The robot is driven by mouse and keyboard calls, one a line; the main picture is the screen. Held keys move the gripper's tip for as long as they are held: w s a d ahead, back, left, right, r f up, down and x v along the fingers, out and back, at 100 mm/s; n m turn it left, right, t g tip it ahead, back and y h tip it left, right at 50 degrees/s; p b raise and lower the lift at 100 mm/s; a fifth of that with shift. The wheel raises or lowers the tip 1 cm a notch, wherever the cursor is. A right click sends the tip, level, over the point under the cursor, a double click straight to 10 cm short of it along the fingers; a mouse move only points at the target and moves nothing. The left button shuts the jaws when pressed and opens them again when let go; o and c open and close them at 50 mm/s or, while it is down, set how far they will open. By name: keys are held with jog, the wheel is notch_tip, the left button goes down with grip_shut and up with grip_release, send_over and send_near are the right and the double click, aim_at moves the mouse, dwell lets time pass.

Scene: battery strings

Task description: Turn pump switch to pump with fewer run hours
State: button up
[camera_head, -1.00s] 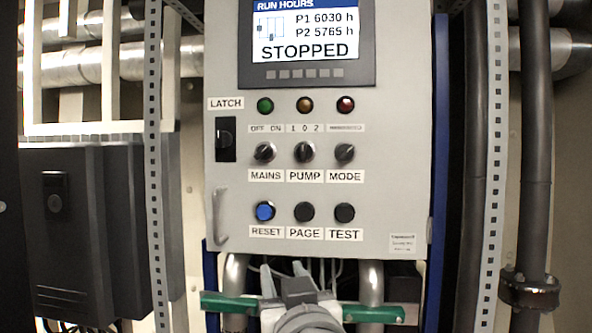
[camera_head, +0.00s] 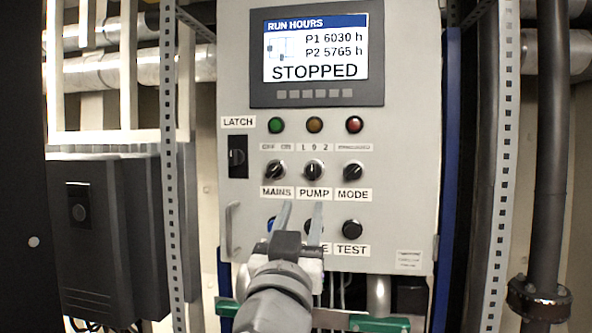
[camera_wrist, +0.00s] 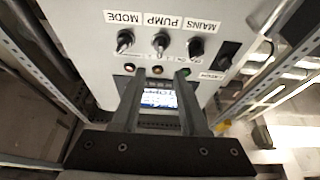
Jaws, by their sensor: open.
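The pump switch (camera_head: 313,170) is a black rotary knob on the grey panel, between the MAINS and MODE knobs. Its pointer appears upright, towards the 0 of the 1 0 2 scale. The screen (camera_head: 317,50) reads RUN HOURS, P1 6030 h, P2 5765 h, STOPPED. My gripper (camera_head: 300,205) is open and empty, its fingertips below the PUMP label in the head view, covering parts of the lower buttons. In the wrist view, which shows the panel upside down, the pump switch (camera_wrist: 160,45) lies beyond the gap between my fingertips (camera_wrist: 161,72).
The MAINS knob (camera_head: 274,170) and MODE knob (camera_head: 352,170) flank the pump switch closely. A latch (camera_head: 238,157) and a door handle (camera_head: 233,230) are at the panel's left. The TEST button (camera_head: 352,229) is lower right. Perforated posts (camera_head: 176,170) stand either side.

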aim_at(312, 173)
jog(key=p+x, duration=0.3)
jog(key=x, duration=0.8)
jog(key=shift+w+d+r, duration=0.1)
jog(key=shift+w+r, duration=0.05)
jog(key=shift+w, duration=0.05)
grip_shut()
